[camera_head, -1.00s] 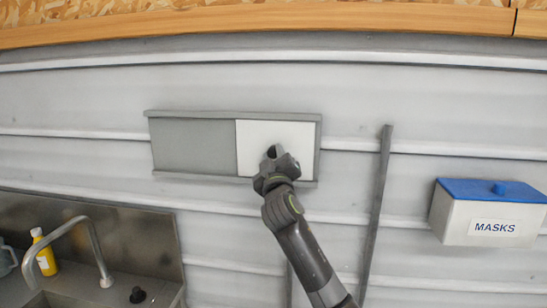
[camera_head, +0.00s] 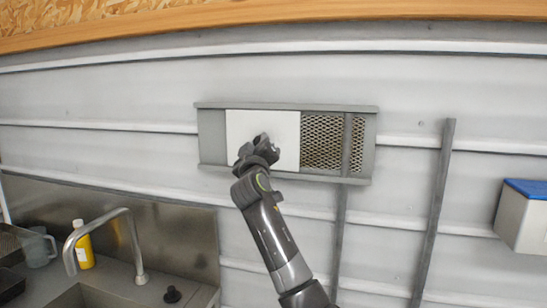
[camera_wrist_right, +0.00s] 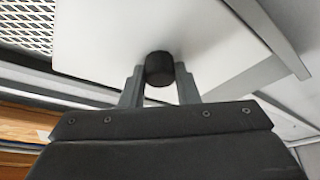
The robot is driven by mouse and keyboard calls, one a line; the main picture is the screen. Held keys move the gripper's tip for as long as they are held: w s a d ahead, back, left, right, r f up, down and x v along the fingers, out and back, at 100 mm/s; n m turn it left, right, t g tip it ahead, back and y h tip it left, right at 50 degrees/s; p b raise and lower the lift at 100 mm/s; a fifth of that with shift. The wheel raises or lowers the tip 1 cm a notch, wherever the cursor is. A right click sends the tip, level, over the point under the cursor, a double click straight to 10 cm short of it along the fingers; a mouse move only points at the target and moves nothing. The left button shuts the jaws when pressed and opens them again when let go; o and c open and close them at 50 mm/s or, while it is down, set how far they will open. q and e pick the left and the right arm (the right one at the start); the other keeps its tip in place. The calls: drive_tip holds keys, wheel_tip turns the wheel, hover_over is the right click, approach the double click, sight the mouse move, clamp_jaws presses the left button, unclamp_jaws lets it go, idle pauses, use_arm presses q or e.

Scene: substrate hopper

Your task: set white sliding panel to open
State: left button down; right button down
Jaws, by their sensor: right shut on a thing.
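The white sliding panel (camera_head: 262,128) sits in a grey wall frame (camera_head: 212,135), left of the middle. To its right a mesh opening (camera_head: 322,140) is uncovered, with a thin grey upright strip across it. A strip of plain grey frame shows left of the panel. My right gripper (camera_head: 265,146) is at the lower middle of the panel. In the right wrist view my right gripper (camera_wrist_right: 160,75) is shut on a round black knob (camera_wrist_right: 160,67) on the white panel (camera_wrist_right: 130,35); the mesh (camera_wrist_right: 30,22) shows at upper left. My left gripper is not in view.
A sink with a curved tap (camera_head: 130,240) and a yellow bottle (camera_head: 83,245) stand at lower left. A grey upright bar (camera_head: 434,210) leans on the wall to the right. A white box with a blue lid (camera_head: 522,215) is at the right edge.

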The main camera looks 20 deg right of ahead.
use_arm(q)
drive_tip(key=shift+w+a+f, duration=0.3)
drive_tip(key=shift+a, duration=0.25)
use_arm(e)
drive_tip(key=shift+w+a+f, duration=0.1)
drive_tip(key=shift+w+a, duration=0.4)
drive_tip(key=shift+a, duration=0.15)
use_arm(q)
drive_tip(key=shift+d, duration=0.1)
use_arm(e)
drive_tip(key=c, duration=1.1)
unclamp_jaws()
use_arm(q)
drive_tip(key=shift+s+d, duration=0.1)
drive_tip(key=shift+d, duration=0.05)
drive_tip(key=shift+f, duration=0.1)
use_arm(e)
drive_tip(key=shift+s, duration=0.1)
use_arm(q)
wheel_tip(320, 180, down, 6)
drive_tip(key=b, duration=0.6)
drive_tip(key=shift+b, duration=0.3)
use_arm(e)
drive_tip(key=v, duration=1.7)
